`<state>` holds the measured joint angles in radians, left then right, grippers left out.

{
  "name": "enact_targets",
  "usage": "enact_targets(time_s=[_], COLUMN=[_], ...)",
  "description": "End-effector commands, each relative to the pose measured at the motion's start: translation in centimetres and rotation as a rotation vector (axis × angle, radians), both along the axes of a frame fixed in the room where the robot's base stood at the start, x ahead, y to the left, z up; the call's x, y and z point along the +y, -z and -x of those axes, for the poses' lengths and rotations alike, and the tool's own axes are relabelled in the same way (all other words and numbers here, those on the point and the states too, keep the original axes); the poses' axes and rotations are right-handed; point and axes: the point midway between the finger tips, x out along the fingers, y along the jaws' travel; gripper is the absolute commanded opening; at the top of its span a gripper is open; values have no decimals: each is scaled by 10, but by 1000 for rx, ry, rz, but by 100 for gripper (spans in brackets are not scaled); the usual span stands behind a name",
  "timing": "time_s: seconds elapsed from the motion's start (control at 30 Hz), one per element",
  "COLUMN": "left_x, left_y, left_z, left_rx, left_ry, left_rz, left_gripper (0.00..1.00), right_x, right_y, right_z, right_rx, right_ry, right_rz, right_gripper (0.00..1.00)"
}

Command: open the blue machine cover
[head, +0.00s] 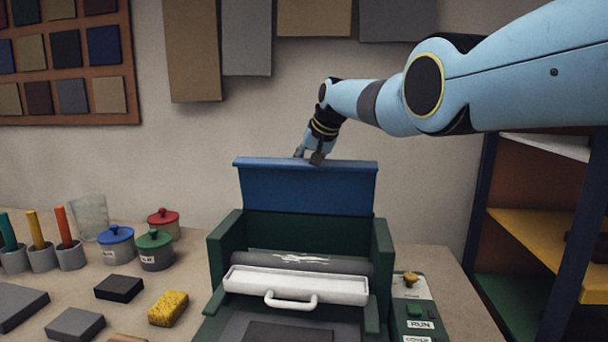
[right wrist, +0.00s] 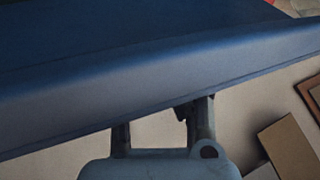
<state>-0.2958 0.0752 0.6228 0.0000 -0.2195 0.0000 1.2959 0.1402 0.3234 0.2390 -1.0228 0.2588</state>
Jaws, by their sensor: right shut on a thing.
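The blue machine cover (head: 308,189) stands raised, nearly upright, at the back of the green machine (head: 382,260). Its top edge faces up, and the roller and white tray with a handle show below it. My right gripper (head: 308,157) is at the cover's top edge, shut on it. In the right wrist view the cover (right wrist: 150,75) fills the upper part, with the gripper's fingers (right wrist: 160,125) reaching to its edge; the fingertips are hidden behind the cover. My left gripper is not in view.
Lidded pots (head: 155,250), a yellow sponge (head: 168,308) and dark blocks lie on the table at left. A shelf (head: 540,235) stands at right. Fabric samples hang on the wall behind.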

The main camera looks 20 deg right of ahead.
Motion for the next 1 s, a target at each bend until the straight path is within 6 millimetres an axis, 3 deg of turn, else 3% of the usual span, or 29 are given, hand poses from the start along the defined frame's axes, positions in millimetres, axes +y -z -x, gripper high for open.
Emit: enact_targets(time_s=[0.03, 0.73, 0.8, 1.0], left_x=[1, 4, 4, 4], left_y=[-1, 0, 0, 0], left_z=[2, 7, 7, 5], left_rx=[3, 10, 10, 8], left_ry=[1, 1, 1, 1], left_rz=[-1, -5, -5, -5], left_gripper=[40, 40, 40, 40], right_x=[-8, -9, -9, -7], right_y=[-13, -14, -13, -11], right_z=[-4, -5, -5, -4], right_rx=[-24, -27, -26, -21], right_ry=[9, 9, 10, 8], right_rz=[10, 12, 11, 9], right_gripper=[0, 0, 15, 41])
